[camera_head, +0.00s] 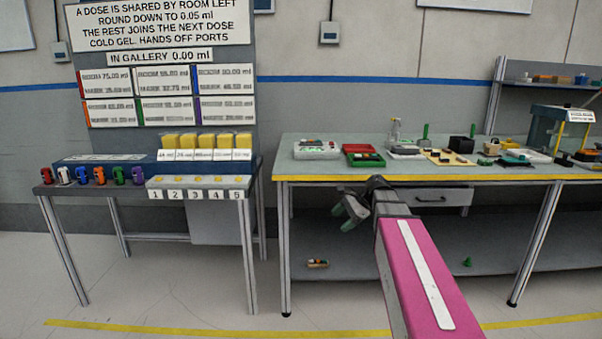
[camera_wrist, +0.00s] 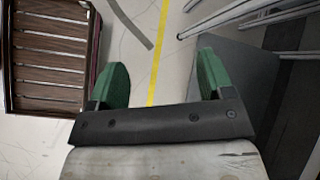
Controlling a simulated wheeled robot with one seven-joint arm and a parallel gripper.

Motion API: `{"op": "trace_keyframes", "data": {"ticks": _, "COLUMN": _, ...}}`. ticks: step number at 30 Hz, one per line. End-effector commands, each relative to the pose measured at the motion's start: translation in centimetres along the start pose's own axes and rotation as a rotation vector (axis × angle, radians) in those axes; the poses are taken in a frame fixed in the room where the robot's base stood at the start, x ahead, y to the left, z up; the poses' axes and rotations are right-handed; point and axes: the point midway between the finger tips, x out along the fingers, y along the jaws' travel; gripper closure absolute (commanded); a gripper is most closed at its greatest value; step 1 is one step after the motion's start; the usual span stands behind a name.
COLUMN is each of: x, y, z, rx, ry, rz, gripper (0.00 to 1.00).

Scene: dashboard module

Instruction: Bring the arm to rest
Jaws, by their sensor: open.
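My gripper (camera_head: 345,211) is in front of the right workbench (camera_head: 420,170), a little below its yellow front edge, at the end of my pink arm. In the wrist view my gripper (camera_wrist: 155,85) shows two green fingers set wide apart, with only floor and a yellow floor line between them. It is open and empty. Nothing touches the fingers.
The left bench holds a row of coloured pieces (camera_head: 98,176) and a numbered strip (camera_head: 198,187) before a sign panel. The workbench top carries trays, such as a red one (camera_head: 363,156). A slatted wooden thing (camera_wrist: 45,55) lies left in the wrist view.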

Motion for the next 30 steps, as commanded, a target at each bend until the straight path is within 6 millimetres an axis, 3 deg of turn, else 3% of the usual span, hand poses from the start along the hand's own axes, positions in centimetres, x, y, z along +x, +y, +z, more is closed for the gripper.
{"op": "trace_keyframes", "data": {"ticks": 1, "x": 1.9, "y": 2.4, "z": -0.6, "rx": -0.063, "ry": 0.046, "rz": 0.033, "gripper": 0.26}}
{"op": "trace_keyframes", "data": {"ticks": 6, "x": 6.6, "y": 8.6, "z": -3.5, "rx": -0.334, "ry": 0.201, "rz": 0.173, "gripper": 0.26}}
{"op": "trace_keyframes", "data": {"ticks": 15, "x": 11.4, "y": 18.8, "z": -7.0, "rx": -0.844, "ry": 0.356, "rz": 0.508, "gripper": 0.26}}
{"op": "trace_keyframes", "data": {"ticks": 21, "x": 12.3, "y": 22.0, "z": -8.0, "rx": -1.042, "ry": 0.374, "rz": 0.654, "gripper": 0.26}}
{"op": "trace_keyframes", "data": {"ticks": 30, "x": 12.4, "y": 22.4, "z": -8.3, "rx": -1.082, "ry": 0.376, "rz": 0.682, "gripper": 0.26}}
